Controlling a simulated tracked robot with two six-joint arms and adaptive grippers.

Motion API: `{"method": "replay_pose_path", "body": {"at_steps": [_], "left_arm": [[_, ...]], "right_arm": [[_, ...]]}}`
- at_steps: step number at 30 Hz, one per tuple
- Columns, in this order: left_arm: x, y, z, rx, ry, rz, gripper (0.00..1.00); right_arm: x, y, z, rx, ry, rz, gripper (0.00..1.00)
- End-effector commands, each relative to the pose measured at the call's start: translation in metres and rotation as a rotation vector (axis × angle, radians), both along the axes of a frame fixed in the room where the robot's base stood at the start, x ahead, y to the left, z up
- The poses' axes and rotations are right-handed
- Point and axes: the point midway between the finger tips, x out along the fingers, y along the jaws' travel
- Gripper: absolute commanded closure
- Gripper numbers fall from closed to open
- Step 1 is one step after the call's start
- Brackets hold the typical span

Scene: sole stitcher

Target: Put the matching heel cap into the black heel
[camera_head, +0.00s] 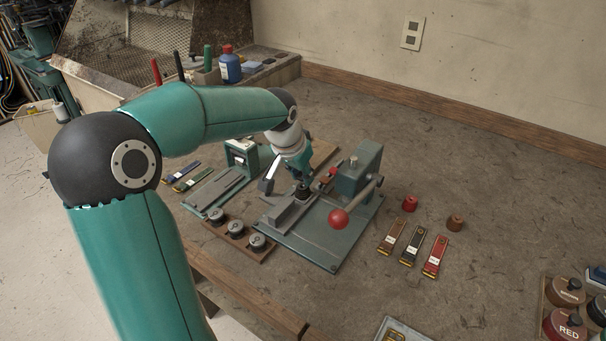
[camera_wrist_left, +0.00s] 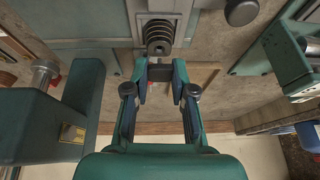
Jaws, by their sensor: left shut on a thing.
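My left gripper (camera_head: 300,180) reaches down over the press-like machine (camera_head: 355,185) in the middle of the bench. In the left wrist view, the gripper (camera_wrist_left: 160,72) is shut on a small dark piece (camera_wrist_left: 160,73), which looks like the black heel cap. The fingers hide much of it. A dark, ridged piece (camera_wrist_left: 158,38), likely the black heel, shows just beyond the fingertips. In the head view a black piece (camera_head: 302,192) stands under the gripper on the machine's grey holder. I cannot tell whether cap and heel touch. A red cap (camera_head: 409,203) and a brown cap (camera_head: 455,222) stand at right. My right gripper is not in view.
The machine's lever with a red ball (camera_head: 338,219) sticks out at front. Brown, black and red strips (camera_head: 411,247) lie to its right. A rack of grey spools (camera_head: 237,229) stands front left. Labelled round containers (camera_head: 565,325) stand at lower right. Bench between is clear.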

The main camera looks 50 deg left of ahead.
Motion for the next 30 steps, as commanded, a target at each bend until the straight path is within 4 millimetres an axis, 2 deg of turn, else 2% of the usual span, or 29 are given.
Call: {"method": "replay_pose_path", "body": {"at_steps": [30], "left_arm": [[-0.0002, 0.0001, -0.0086, 0.0, 0.0, 0.0, 0.87]], "right_arm": [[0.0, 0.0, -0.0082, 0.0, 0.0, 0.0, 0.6]]}}
